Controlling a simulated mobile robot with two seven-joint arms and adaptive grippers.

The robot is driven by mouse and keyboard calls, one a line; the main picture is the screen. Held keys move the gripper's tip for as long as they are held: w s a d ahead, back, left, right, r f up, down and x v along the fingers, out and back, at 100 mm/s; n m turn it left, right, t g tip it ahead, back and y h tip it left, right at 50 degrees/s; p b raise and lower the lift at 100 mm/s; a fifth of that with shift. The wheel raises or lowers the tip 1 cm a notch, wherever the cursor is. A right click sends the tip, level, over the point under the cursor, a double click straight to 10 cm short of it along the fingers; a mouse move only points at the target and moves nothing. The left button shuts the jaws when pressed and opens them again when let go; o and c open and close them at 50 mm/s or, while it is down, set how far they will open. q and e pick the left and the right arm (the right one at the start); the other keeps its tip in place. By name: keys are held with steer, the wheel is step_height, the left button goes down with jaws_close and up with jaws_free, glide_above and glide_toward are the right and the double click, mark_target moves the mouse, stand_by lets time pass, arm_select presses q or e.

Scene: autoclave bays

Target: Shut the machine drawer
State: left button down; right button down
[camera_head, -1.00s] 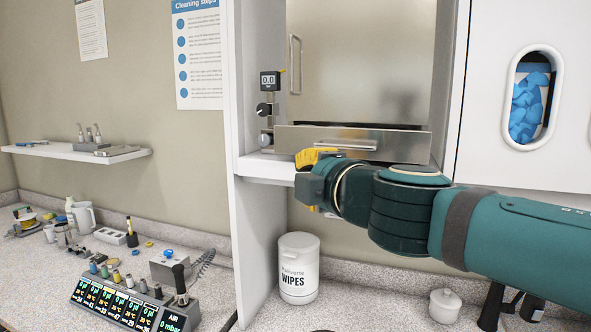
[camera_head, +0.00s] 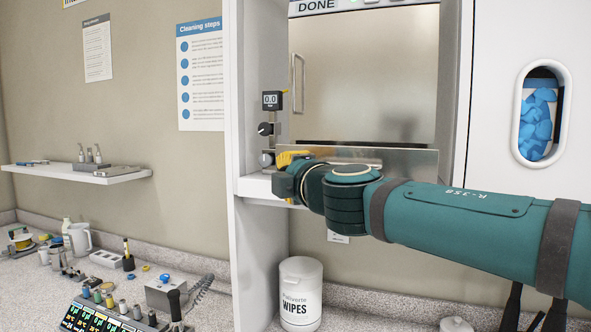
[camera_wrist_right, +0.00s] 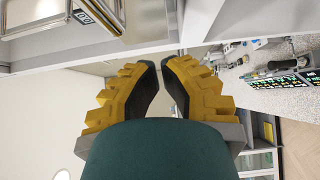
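The machine drawer (camera_head: 405,160) has a steel front low in the bay, beneath a closed-looking steel panel (camera_head: 365,75) with a vertical handle. My right arm comes in from the right and covers much of the drawer front's lower part. My right gripper (camera_head: 287,172), with yellow fingers, is at the drawer's left end; contact cannot be made out. In the right wrist view its fingertips (camera_wrist_right: 160,66) nearly meet, with nothing seen between them. The exact drawer opening is hard to judge. My left gripper is not in view.
A gauge (camera_head: 271,101) and knobs line the bay's left side. A white wipes tub (camera_head: 300,294) stands on the counter below. A control box (camera_head: 110,315) and small items are at lower left. A wall shelf (camera_head: 85,174) is further left.

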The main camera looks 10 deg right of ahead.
steer(key=w+d, duration=0.2)
steer(key=shift+w, duration=0.3)
steer(key=shift+d, duration=0.1)
steer(key=w+d, duration=0.2)
steer(key=w, duration=0.1)
steer(key=shift+w+d, duration=0.1)
steer(key=shift+w, duration=0.05)
stand_by(0.4)
